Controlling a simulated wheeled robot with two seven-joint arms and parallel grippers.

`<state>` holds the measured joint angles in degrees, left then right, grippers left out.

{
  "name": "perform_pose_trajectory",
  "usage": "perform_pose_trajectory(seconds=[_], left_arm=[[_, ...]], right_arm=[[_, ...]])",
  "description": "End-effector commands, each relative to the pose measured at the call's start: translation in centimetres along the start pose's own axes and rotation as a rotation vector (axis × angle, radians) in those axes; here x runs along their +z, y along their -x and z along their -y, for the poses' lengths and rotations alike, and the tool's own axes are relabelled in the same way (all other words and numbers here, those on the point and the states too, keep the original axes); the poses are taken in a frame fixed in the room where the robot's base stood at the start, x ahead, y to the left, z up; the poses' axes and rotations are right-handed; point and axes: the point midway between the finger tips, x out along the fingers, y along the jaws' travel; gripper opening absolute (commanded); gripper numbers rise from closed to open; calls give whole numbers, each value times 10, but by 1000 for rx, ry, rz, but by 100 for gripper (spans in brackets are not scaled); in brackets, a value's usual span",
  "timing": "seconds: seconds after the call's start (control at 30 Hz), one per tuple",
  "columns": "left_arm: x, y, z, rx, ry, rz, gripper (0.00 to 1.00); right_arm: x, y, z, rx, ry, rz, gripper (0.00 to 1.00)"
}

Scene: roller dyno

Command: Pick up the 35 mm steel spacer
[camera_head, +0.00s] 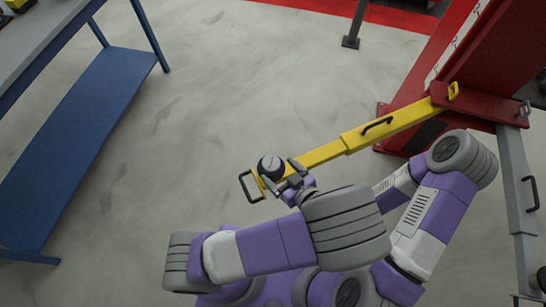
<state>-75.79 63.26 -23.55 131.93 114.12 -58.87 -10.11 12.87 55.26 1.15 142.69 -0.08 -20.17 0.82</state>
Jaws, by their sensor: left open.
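The 35 mm steel spacer cannot be made out on its own in the head view. A round black pad (271,166) with a pale mark on top sits at the near end of the yellow lift arm (360,138). My left gripper (282,174) is open, its grey fingers spread right beside the pad, one at its right and one below it. I cannot tell whether they touch the pad or anything under it. My left wrist and forearm hide the floor below. My right gripper does not show.
The yellow arm runs to a red lift post (470,70) at the upper right, with a black handle on it. A grey lift arm (516,180) stands at the right edge. A blue-framed bench (85,130) is at the left. Open grey floor lies between.

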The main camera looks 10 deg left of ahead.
Motion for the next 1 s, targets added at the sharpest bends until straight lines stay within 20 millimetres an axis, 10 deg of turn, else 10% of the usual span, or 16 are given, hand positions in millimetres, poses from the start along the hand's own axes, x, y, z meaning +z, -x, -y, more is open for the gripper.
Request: perform_pose_trajectory(seconds=[0.4,0.67,1.0], left_arm=[[3,-55,-2,-1,-1,1,90],[1,-58,-3,1,-2,2,90],[2,-58,-3,1,-1,2,41]], right_arm=[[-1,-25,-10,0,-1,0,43],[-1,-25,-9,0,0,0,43],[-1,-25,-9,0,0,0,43]])
